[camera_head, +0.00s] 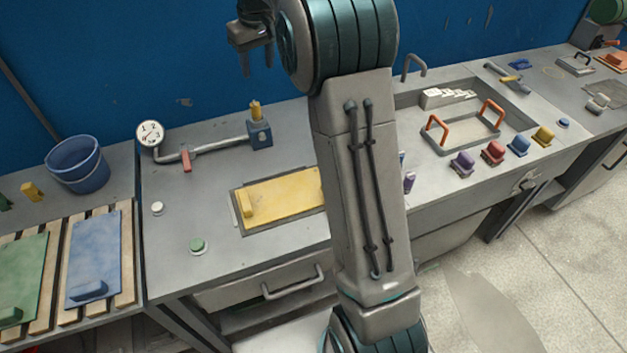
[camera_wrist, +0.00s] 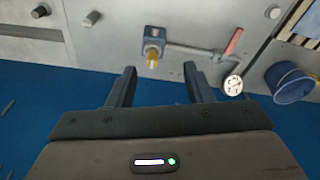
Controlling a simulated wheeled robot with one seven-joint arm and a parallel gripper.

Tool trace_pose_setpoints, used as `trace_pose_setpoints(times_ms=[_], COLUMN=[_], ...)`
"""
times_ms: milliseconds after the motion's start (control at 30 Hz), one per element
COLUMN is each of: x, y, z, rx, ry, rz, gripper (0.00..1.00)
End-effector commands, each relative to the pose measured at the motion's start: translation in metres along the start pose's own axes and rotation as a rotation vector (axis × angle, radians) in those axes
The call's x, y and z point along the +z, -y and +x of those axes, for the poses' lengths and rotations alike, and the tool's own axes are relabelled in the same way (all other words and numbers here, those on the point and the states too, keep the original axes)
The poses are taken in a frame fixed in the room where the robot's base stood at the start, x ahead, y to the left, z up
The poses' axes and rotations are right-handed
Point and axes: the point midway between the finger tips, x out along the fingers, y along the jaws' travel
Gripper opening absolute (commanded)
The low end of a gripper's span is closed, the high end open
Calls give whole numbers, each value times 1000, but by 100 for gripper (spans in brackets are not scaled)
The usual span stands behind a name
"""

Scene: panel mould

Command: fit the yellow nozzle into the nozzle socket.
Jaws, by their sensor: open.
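The yellow nozzle (camera_head: 255,108) stands upright at the top of the blue socket block (camera_head: 260,135), at the end of the grey pipe on the bench. How deep it sits in the socket cannot be told. In the wrist view the nozzle (camera_wrist: 152,60) shows beyond and between my fingertips, with the blue block (camera_wrist: 153,36) behind it. My gripper (camera_head: 255,66) is open and empty, above the nozzle and apart from it. Both spread fingers of my gripper (camera_wrist: 159,69) show in the wrist view.
The pipe carries a red lever (camera_head: 186,160) and a round gauge (camera_head: 150,133). A yellow panel (camera_head: 284,196) lies in front on the bench. A blue bucket (camera_head: 76,163) and a small yellow block (camera_head: 32,191) stand at left. The blue wall (camera_head: 150,60) rises close behind.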

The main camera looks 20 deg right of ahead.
Motion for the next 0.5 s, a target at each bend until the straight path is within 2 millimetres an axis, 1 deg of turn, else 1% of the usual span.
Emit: trace_pose_setpoints(times_ms=[33,167,200,267,300,367,400,467,500], x=[18,61,75,98,113,136,152,176,192], y=[6,19,23,30,34,41,45,52,56], z=[-14,-35,-41,-47,-51,-55,-56,-57,-57], rx=[5,15,18,22,24,28,30,34,36], ry=[-10,-30,-37,-46,-52,-62,-67,-77,-84], rz=[15,53,64,82,94,111,123,140,152], gripper=[47,47,47,47,47,47,47,47,47])
